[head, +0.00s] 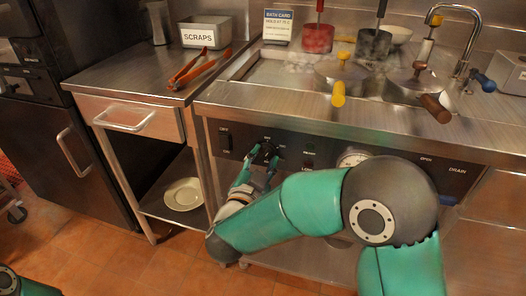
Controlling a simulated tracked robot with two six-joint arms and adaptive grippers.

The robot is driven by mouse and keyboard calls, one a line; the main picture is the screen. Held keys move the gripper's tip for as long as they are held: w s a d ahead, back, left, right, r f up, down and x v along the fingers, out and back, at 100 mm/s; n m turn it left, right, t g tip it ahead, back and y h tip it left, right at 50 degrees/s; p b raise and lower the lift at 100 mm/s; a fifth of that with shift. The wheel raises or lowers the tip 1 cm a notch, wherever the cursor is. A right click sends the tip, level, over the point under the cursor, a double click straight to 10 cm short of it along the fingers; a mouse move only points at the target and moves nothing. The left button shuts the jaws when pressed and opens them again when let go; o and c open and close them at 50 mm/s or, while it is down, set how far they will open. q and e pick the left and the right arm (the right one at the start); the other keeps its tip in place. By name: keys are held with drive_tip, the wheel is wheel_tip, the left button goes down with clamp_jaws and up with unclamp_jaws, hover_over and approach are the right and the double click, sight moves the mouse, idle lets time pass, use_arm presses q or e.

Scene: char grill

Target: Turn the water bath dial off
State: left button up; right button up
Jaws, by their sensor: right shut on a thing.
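The water bath dial (265,150) is a dark knob on the black control panel (325,150) along the front of the steel bath unit. My right gripper (262,158) is at the panel with its fingers around the dial, shut on it. The fingers hide much of the dial, so its pointer position cannot be read. My right arm reaches in from the lower right. Only a small green part of my left arm shows at the lower left corner; its gripper is out of view.
A round gauge (352,157) sits right of the dial, partly behind my arm. Pots with yellow (339,94) and brown (436,108) handles stand in the bath above. Red tongs (190,70) and a scraps bin (206,32) are on the left counter. A plate (183,194) lies on the lower shelf.

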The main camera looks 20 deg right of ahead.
drive_tip(key=n+p, duration=0.1)
drive_tip(key=n, duration=0.1)
drive_tip(key=n+p, duration=0.1)
drive_tip(key=shift+f+n, duration=0.2)
drive_tip(key=shift+n, duration=0.2)
drive_tip(key=shift+s+f+n+p, duration=0.1)
drive_tip(key=shift+f+n+p, duration=0.1)
drive_tip(key=shift+n+p, duration=0.85)
drive_tip(key=shift+n, duration=0.25)
drive_tip(key=o, duration=1.1)
drive_tip(key=shift+r, duration=0.1)
drive_tip(key=shift+s+a+r, duration=0.1)
drive_tip(key=shift+s+a, duration=0.2)
drive_tip(key=shift+s, duration=0.1)
drive_tip(key=v, duration=1.1)
